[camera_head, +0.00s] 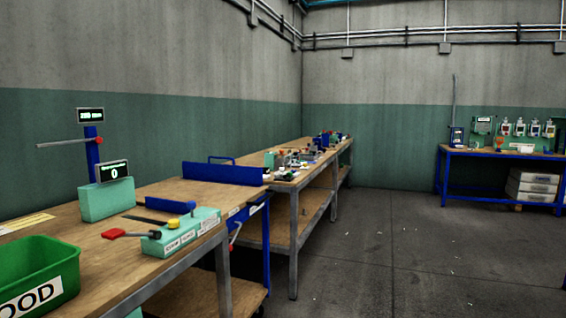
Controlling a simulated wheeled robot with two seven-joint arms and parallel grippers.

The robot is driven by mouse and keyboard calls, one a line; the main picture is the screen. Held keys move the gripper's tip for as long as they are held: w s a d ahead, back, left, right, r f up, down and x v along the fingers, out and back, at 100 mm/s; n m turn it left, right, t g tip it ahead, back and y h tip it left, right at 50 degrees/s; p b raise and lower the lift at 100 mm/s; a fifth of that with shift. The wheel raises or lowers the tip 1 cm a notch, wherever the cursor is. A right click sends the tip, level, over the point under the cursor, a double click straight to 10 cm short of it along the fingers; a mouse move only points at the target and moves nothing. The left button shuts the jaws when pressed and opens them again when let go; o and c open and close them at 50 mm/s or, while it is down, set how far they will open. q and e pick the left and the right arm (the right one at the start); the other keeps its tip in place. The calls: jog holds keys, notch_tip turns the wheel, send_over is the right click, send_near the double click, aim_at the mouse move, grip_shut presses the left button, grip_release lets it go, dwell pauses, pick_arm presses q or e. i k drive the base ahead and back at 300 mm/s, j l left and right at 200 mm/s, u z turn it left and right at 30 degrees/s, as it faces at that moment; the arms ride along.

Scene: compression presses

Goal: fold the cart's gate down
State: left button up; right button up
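The cart (265,243) has a wooden top and a blue frame, and stands between the near workbench and a long bench behind it. A blue panel (225,173) with a thin loop handle on top stands upright at the cart's far edge; it looks like the gate. Part of the cart's top and lower shelf is hidden by the near bench. Neither of my grippers is in view.
The near bench (103,252) carries a green bin (35,272) marked GOOD, a pale green press with displays (106,198) and a lever device (183,232). A blue table (500,154) stands far right.

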aim_at(246, 175)
jog(key=i+l+z, duration=0.25)
jog(key=i+z, duration=0.6)
jog(key=i, duration=2.75)
jog(key=i+u, duration=0.15)
jog(key=u, duration=0.25)
jog(key=i+u, duration=0.1)
jog(key=u, duration=0.3)
jog(key=i+l+u, duration=0.1)
jog(key=u, duration=0.3)
jog(key=i+l+u, duration=0.1)
jog(key=u, duration=0.3)
jog(key=l+u, duration=0.2)
jog(key=u, duration=0.2)
jog(key=i+l, duration=0.05)
